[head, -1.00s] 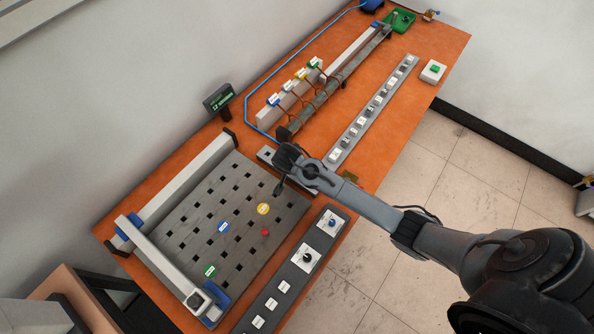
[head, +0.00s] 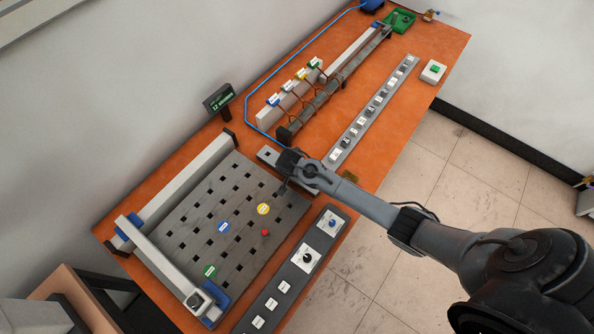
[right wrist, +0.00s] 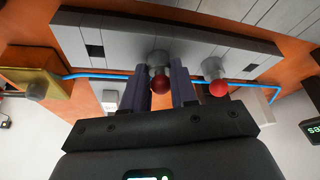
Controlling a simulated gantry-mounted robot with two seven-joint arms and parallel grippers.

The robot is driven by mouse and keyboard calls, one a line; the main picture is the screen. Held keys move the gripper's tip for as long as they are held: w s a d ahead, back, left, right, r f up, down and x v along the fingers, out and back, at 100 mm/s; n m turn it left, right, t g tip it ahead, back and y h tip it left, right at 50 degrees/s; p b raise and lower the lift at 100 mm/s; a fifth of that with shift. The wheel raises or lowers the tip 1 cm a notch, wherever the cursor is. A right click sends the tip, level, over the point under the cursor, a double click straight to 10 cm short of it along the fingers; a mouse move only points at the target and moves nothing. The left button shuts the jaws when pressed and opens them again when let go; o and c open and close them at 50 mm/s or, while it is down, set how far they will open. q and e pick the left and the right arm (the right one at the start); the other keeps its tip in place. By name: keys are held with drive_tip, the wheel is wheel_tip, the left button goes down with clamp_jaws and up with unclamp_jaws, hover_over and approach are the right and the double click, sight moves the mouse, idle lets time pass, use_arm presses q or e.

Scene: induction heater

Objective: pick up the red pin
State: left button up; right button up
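In the right wrist view, a red-headed pin (right wrist: 159,84) with a grey shank stands at a grey strip with square holes (right wrist: 85,35). My right gripper (right wrist: 161,84) is open, with one dark finger on each side of this pin. I cannot tell if either finger touches it. A second red pin (right wrist: 217,86) is just right of the fingers. In the head view, one red pin (head: 265,232) is on the perforated grey board (head: 235,250). My right gripper (head: 284,188) is beyond it, and the arm hides part of the strip (head: 267,153). My left gripper is not in view.
A switch panel (head: 290,272) runs along the near edge. A brass-coloured block (right wrist: 30,90) shows left in the wrist view.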

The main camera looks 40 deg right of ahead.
clamp_jaws()
drive_tip(key=shift+r, duration=0.15)
